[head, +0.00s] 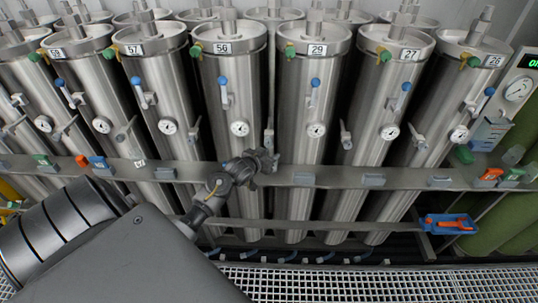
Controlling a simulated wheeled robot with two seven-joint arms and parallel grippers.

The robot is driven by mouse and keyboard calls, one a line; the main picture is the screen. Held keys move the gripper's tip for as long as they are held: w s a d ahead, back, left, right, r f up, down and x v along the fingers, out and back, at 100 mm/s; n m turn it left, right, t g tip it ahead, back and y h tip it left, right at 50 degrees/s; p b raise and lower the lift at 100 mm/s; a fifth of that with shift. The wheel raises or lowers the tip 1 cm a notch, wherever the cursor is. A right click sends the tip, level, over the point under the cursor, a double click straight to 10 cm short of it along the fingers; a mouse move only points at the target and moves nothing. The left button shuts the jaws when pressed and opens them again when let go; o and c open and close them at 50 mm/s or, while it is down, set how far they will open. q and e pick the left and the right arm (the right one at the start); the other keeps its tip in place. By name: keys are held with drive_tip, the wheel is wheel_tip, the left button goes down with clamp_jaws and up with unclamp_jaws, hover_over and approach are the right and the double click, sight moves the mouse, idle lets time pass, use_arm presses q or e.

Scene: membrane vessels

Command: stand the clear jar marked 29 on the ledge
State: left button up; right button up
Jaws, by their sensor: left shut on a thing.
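My left gripper (267,162) reaches in from the lower left to the front edge of the ledge (330,178). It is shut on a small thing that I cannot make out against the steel. It is just below the small tap (268,138) beside the vessel marked 29 (315,100). I cannot make out a clear jar marked 29. A small clear jar with a white label (138,162) stands on the ledge at left, its number hard to read. Another clear jar (513,155) is at the far right. My right gripper is not in view.
Steel vessels with gauges and taps stand close behind the ledge. Blue (100,163) and green (45,160) items are at left, an orange tool (490,175) at right. A blue tray (450,223) hangs lower right.

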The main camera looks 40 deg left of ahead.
use_arm(q)
drive_tip(key=shift+f, duration=0.1)
drive_tip(key=o, duration=1.1)
drive_tip(key=v, duration=1)
drive_tip(key=shift+s+d+b, duration=0.1)
drive_tip(key=shift+s+b, duration=0.25)
drive_tip(key=shift+b, duration=0.05)
